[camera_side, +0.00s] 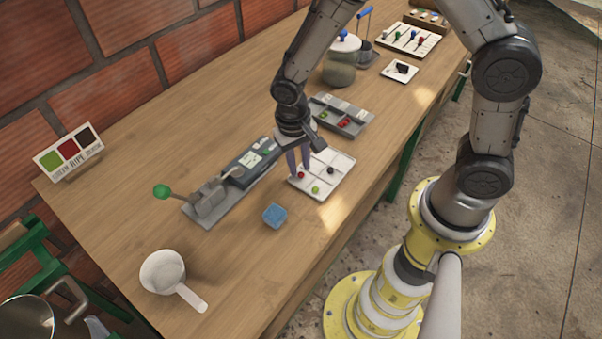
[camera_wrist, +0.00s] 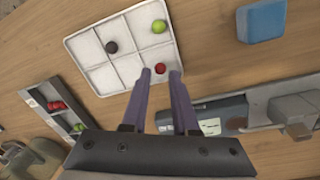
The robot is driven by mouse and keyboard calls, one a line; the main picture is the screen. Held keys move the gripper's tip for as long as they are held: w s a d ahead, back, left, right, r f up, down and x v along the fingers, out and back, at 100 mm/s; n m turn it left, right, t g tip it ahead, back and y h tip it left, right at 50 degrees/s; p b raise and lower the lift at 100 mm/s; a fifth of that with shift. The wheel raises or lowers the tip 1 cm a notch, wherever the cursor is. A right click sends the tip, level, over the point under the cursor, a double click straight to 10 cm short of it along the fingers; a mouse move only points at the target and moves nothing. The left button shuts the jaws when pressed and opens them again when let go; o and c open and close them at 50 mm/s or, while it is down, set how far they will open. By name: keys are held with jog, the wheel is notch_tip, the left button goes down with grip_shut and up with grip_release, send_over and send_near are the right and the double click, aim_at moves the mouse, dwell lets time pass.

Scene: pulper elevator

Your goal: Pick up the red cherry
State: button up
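The red cherry (camera_side: 301,175) lies in a compartment of the white divided tray (camera_side: 343,166), at the tray's left side in the side view. In the wrist view the red cherry (camera_wrist: 160,68) shows between and just beyond the fingertips. My gripper (camera_side: 299,167) is over that part of the tray, fingers pointing down. In the wrist view my gripper (camera_wrist: 160,73) has two purple fingers apart, with a gap between them and nothing held. Whether the fingers flank the cherry or are still above it is hard to tell. A green cherry (camera_wrist: 158,26) and a dark cherry (camera_wrist: 112,47) lie in other compartments.
A blue block (camera_side: 275,215) and a white scoop (camera_side: 170,279) stand nearer the front left. A grey lever device (camera_side: 210,200) is left of the tray. A grey sorting tray (camera_side: 341,115) with red and green cherries lies behind. A jar (camera_side: 340,66) stands farther back.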

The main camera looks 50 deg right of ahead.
jog(key=shift+f, duration=0.8)
jog(key=shift+c, duration=0.3)
grip_shut()
